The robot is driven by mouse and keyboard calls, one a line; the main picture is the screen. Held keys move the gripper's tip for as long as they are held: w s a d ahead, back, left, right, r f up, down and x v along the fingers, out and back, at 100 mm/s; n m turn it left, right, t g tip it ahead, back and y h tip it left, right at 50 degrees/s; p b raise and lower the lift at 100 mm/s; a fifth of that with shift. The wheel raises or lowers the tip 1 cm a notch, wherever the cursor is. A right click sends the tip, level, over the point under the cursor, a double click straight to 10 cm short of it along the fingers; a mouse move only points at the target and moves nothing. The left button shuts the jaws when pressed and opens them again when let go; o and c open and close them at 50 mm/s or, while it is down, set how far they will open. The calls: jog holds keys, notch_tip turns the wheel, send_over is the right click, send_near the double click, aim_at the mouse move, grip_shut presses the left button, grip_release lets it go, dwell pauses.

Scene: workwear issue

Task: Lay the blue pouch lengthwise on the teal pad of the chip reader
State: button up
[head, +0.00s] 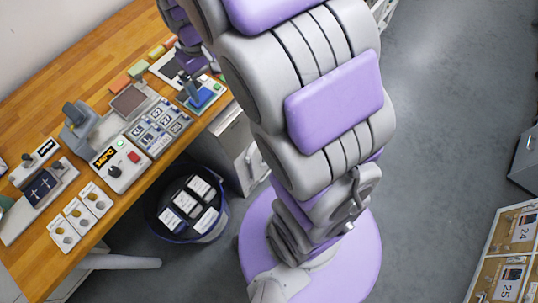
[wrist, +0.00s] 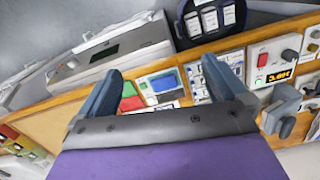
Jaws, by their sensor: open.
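The blue pouch (wrist: 164,83) lies flat in the wrist view, with a teal-green border, seemingly the pad, showing around it. It rests on a small white device that looks like the chip reader (wrist: 149,95). In the head view the blue pouch (head: 203,97) is near the bench's right edge, partly hidden by a dark blue-grey part that looks like a finger of mine. My gripper (wrist: 160,68) is open, its fingers either side of the pouch in the picture and apart from it. Nothing is held. I cannot tell the exact height above the pouch.
Orange, yellow and green flat items (head: 138,70) lie behind on the wooden bench (head: 40,92). A card rack (head: 158,127) and a box with a lit display (head: 115,165) stand nearer. A dark bin with white-labelled items (head: 188,238) stands on the floor below the bench edge.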

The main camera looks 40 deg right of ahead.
jog(key=s+r+m+g, duration=0.1)
jog(key=s+r, duration=0.1)
jog(key=s, duration=2.4)
jog(key=shift+a+m, duration=0.3)
jog(key=shift+m, duration=0.1)
jog(key=shift+c, duration=0.4)
